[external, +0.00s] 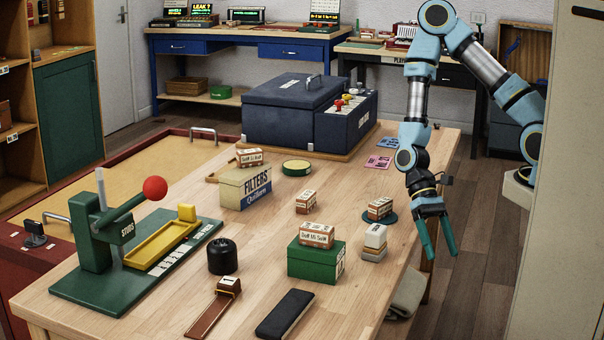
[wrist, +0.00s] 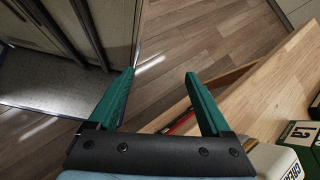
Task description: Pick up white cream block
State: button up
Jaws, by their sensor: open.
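The white cream block (external: 375,236) is near the right edge of the wooden workbench, on top of a small stack with grey and tan layers. In the wrist view the white block (wrist: 278,162), with dark lettering, shows at the lower right corner, partly cut off and partly behind the gripper's mount. My gripper (external: 440,252) hangs fingers down beyond the bench's right edge, to the right of the block and apart from it. Its two green fingers are spread with nothing between them; the wrist view shows floor between the fingertips (wrist: 159,75).
A green box (external: 314,264) with a labelled block on top stands left of the stack. Another labelled block (external: 380,207) sits on a dark round disc just behind it. A black pad (external: 285,314) lies in front. Open floor (external: 470,220) is right of the bench.

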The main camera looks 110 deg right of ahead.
jog(key=w+d+r+m+t+y+p, duration=0.2)
jog(key=w+d+r+m+t, duration=0.6)
jog(key=d+r+m+t, duration=0.45)
jog(key=t, duration=0.1)
send_near(376, 228)
jog(key=shift+p+x, duration=0.4)
jog(key=shift+x, duration=0.8)
jog(key=shift+w+a+f+p, duration=0.4)
jog(key=shift+w+a, duration=0.15)
jog(key=shift+w, duration=0.1)
jog(key=p+x, duration=0.2)
jog(key=x, duration=0.3)
jog(key=shift+a, duration=0.1)
jog(key=shift+w+a, duration=0.1)
jog(key=shift+w, duration=0.15)
jog(key=shift+c, duration=0.2)
